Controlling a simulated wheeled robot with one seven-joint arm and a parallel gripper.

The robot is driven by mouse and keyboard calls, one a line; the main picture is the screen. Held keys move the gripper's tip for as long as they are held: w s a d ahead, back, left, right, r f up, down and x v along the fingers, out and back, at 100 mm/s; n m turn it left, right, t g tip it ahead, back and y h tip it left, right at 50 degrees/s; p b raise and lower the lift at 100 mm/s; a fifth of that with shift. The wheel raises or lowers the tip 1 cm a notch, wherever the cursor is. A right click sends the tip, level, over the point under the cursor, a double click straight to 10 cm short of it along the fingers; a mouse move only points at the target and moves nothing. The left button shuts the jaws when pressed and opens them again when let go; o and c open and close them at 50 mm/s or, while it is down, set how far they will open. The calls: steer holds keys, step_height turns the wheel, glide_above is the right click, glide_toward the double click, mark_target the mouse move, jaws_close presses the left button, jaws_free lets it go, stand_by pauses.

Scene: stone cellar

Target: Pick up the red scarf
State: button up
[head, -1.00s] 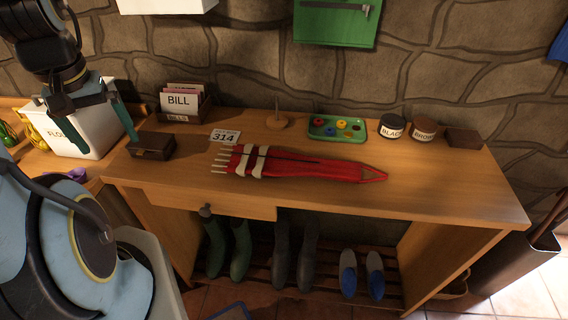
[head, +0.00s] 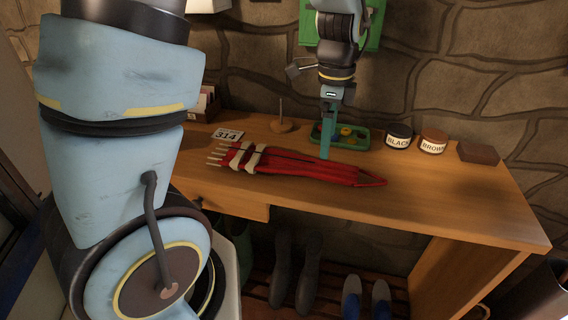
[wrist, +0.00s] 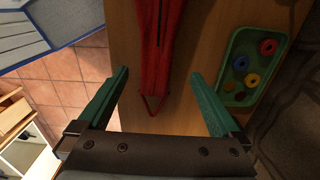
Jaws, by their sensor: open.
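The red scarf (head: 300,165) lies folded long and narrow across the desk, with pale bands and a fringe at its left end and a looped, pointed right end. My gripper (head: 325,152) hangs over the desk, by the scarf's far edge in the head view. It is open and empty. In the wrist view, the scarf (wrist: 157,50) runs from the top edge to its pointed end, between the two spread green fingers of my gripper (wrist: 158,73). I cannot tell how high the fingertips are above the scarf.
A green tray with coloured rings (head: 362,143) is just behind my gripper. Black (head: 398,137) and brown (head: 433,142) tins and a dark block (head: 478,153) stand to the right. A small post (head: 281,123) and a 314 card (head: 227,135) are to the left. The desk front is clear.

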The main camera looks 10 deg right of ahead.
mark_target(323, 164)
step_height(323, 164, down, 3)
steer(key=shift+r, duration=0.1)
steer(key=f, duration=0.1)
steer(key=f+p, duration=0.1)
steer(key=f, duration=0.2)
steer(key=shift+s+a+p, duration=0.2)
steer(key=shift+a+p, duration=0.1)
steer(key=shift+p, duration=0.05)
steer(key=shift+f, duration=0.6)
steer(key=shift+c, duration=0.2)
steer(key=c, duration=1.4)
step_height(323, 164, up, 10)
steer(key=shift+r+b, duration=0.1)
steer(key=shift+b, duration=0.7)
